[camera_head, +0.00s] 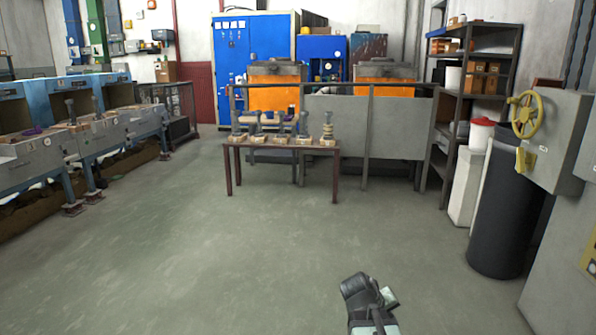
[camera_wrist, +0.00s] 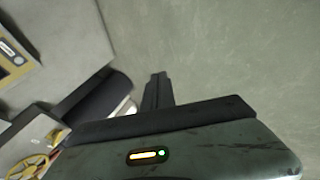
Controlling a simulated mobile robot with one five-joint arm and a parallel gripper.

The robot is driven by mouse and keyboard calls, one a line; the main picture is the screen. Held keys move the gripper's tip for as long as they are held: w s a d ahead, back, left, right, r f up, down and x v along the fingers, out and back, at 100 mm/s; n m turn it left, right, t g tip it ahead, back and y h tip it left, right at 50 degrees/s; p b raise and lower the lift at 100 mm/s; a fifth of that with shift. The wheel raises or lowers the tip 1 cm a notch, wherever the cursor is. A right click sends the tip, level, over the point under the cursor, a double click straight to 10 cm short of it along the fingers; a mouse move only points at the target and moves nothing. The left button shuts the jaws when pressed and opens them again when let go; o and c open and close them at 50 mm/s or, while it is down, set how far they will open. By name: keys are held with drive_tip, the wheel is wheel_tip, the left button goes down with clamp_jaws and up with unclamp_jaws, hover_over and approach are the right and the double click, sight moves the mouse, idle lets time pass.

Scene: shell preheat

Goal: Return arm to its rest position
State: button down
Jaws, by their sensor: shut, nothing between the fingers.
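My gripper (camera_wrist: 158,77) shows in the wrist view as two dark narrow fingers lying together. It is shut and empty, with bare grey floor around its tips. In the head view, part of my arm shows at the bottom edge, right of centre, low over open floor. Nothing touches it there. The rest of the arm is out of the picture.
A small brown table (camera_head: 281,149) with several upright grey tools stands ahead, before a grey barrier (camera_head: 395,130). Work benches (camera_head: 60,150) line the left. A black cylinder (camera_head: 500,215) and a cabinet with a yellow handwheel (camera_head: 527,115) stand at right. The middle floor is clear.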

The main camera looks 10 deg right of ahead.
drive_tip(key=s+a+f+g+y+p, duration=0.1)
drive_tip(key=s+a+y, duration=0.15)
drive_tip(key=a, duration=0.35)
drive_tip(key=s+a+f+m+g+y+p, duration=0.1)
drive_tip(key=s+a+g+y, duration=0.15)
drive_tip(key=a, duration=0.35)
drive_tip(key=s+a+f+y, duration=0.1)
drive_tip(key=s+a+y, duration=0.15)
drive_tip(key=a, duration=0.35)
wheel_tip(320, 180, up, 36)
drive_tip(key=p, duration=3.6)
drive_tip(key=shift+s+d, duration=0.2)
drive_tip(key=shift+d, duration=0.05)
drive_tip(key=shift+h, duration=0.25)
drive_tip(key=shift+d, duration=0.15)
